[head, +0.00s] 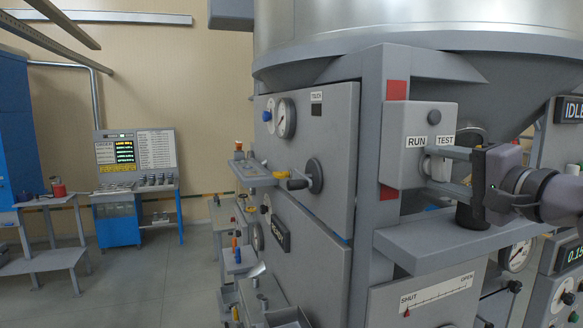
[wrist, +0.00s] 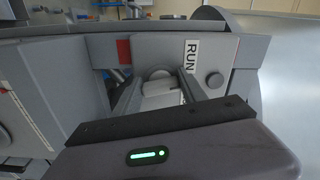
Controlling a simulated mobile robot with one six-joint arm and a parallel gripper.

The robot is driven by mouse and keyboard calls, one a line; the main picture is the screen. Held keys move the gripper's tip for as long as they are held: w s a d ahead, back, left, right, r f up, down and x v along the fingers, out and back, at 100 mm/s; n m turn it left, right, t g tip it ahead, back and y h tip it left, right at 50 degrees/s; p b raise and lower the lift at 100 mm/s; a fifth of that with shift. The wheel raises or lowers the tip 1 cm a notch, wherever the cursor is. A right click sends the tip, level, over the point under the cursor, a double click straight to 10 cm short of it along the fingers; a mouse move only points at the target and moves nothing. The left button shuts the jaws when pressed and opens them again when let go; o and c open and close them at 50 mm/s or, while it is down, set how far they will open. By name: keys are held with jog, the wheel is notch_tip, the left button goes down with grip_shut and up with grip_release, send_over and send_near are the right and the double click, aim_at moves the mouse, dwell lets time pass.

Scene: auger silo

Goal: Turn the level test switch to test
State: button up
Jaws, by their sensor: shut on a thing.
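The level test switch is on a grey box (head: 405,135) on the silo frame, labelled RUN and TEST. A round dark button sits above the labels. My gripper (head: 428,170) reaches in from the right, its two fingers one above the other at the box face below the labels. It is shut on the light grey switch knob (head: 441,168). In the wrist view the knob (wrist: 160,92) sits between the fingers (wrist: 158,85), beside the RUN label (wrist: 190,53). The TEST label is not visible there. The fingers partly hide the knob, and I cannot tell which label it points to.
A grey shelf (head: 450,235) juts out below the box and my gripper. A dark cylinder (head: 472,215) stands behind my gripper. The silo cone (head: 420,95) is above. Left is a panel with a gauge (head: 286,118) and crank (head: 306,177). Open floor lies farther left.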

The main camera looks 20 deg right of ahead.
jog(key=m, duration=0.4)
jog(key=shift+r, duration=0.1)
jog(key=shift+m+p, duration=0.3)
jog(key=shift+m, duration=1.9)
jog(key=o, duration=1.4)
jog(key=shift+c, duration=0.2)
jog(key=shift+r, duration=0.1)
jog(key=s+d+b, duration=0.1)
jog(key=s+b, duration=0.2)
jog(key=s, duration=1.4)
jog(key=shift+s+d+b, duration=0.2)
jog(key=shift+s+b, duration=0.05)
jog(key=shift+b, duration=0.1)
